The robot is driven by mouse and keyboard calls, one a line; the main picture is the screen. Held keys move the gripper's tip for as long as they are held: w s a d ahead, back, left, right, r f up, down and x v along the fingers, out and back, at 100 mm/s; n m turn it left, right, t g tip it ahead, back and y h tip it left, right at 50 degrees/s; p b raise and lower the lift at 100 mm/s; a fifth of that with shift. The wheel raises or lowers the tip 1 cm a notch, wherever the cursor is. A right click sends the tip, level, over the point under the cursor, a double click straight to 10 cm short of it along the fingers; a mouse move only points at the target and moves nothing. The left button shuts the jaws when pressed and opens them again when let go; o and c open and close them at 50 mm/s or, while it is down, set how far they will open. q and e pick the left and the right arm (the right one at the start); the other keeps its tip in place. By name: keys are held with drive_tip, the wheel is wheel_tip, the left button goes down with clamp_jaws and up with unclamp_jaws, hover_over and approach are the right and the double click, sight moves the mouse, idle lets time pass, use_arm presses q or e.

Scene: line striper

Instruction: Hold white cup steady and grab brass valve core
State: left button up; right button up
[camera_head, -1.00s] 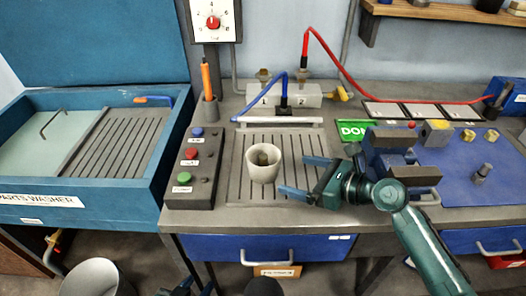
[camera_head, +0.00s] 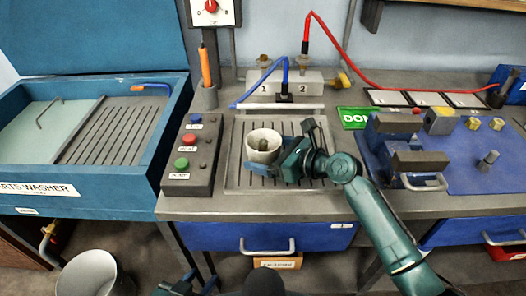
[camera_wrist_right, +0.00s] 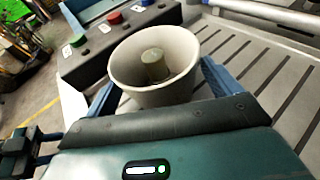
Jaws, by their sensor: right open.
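The white cup (camera_head: 262,154) stands upright on the slotted grey plate of the bench; it also fills the middle of the right wrist view (camera_wrist_right: 185,88). A dull brass-coloured piece, the valve core (camera_head: 263,144), stands inside the cup and shows from above in the wrist view (camera_wrist_right: 153,62). My right gripper (camera_head: 283,148) is open, with its blue fingers on either side of the cup. I cannot tell whether they touch it. Part of my left gripper (camera_head: 197,282) shows at the bottom edge, below the bench front; its jaws are not clear.
A button box (camera_head: 190,155) stands close left of the cup. A white two-port block (camera_head: 284,82) with blue and red hoses stands behind. A blue mat (camera_head: 455,170) with a clamp fixture lies right. The parts washer (camera_head: 90,145) is far left.

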drive_tip(key=shift+c, duration=0.4)
drive_tip(key=c, duration=0.6)
drive_tip(key=shift+c, duration=0.3)
